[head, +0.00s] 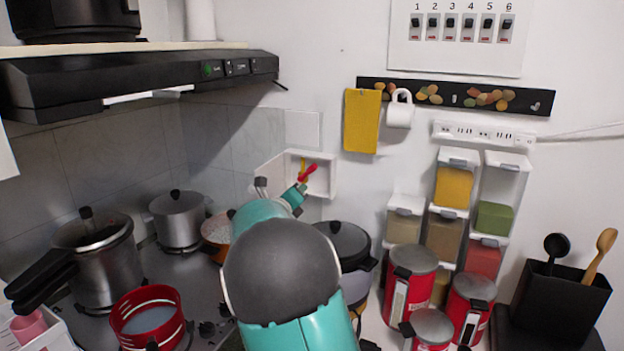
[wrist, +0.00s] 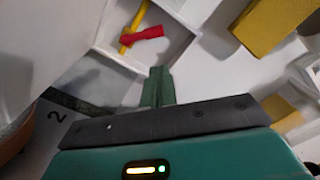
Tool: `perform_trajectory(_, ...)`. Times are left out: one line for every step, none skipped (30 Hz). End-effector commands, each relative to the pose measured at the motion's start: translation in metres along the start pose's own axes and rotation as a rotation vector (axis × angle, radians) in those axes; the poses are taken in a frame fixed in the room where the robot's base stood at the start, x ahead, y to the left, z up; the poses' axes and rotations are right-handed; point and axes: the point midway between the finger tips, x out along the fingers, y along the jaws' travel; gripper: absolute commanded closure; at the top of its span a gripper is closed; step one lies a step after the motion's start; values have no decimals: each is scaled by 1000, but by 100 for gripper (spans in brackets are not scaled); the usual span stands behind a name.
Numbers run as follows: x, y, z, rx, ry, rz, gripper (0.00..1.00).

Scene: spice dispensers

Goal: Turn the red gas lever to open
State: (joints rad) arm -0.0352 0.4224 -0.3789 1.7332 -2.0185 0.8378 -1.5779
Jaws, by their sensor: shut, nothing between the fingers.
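The red gas lever (head: 307,173) sits on a yellow pipe (head: 303,163) inside a white open box (head: 333,176) set on the wall. In the wrist view the red lever (wrist: 142,37) lies at an angle across the yellow pipe (wrist: 132,22), near the top of the picture. My gripper (head: 302,187) is at the box's lower front, just below the lever. In the wrist view its green fingers (wrist: 157,84) are together and empty, with a visible gap between their tips and the lever. I cannot tell the depth of that gap exactly.
Pots, including a lidded steel one (head: 178,219), stand on the stove below left. Spice dispensers (head: 453,187) and red canisters (head: 410,288) stand to the right. A black hood (head: 140,80) overhangs the stove.

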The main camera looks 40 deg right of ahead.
Motion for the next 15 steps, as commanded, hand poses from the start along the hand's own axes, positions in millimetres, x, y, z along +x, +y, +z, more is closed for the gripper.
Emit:
perform_trajectory(1, -4, -2, 4, -5, -2, 100)
perform_trajectory(1, -5, -2, 3, -9, -1, 100)
perform_trajectory(2, -6, -2, 4, -13, -2, 100)
perform_trajectory(2, -6, -1, 4, -15, -1, 100)
perform_trajectory(3, -6, -1, 4, -17, -1, 100)
perform_trajectory(6, -6, -1, 3, -17, -2, 100)
perform_trajectory(9, -6, -1, 3, -17, -2, 100)
perform_trajectory(12, -6, -1, 3, -17, -2, 100)
perform_trajectory(17, -6, -1, 3, -17, -3, 100)
perform_trajectory(22, -6, -1, 3, -17, -4, 100)
perform_trajectory(27, -6, -1, 2, -16, -3, 100)
perform_trajectory(34, -6, -1, 3, -16, -4, 100)
perform_trajectory(40, -6, -1, 2, -16, -4, 100)
perform_trajectory(46, -6, -1, 2, -16, -4, 100)
perform_trajectory(54, -6, -1, 2, -16, -4, 100)
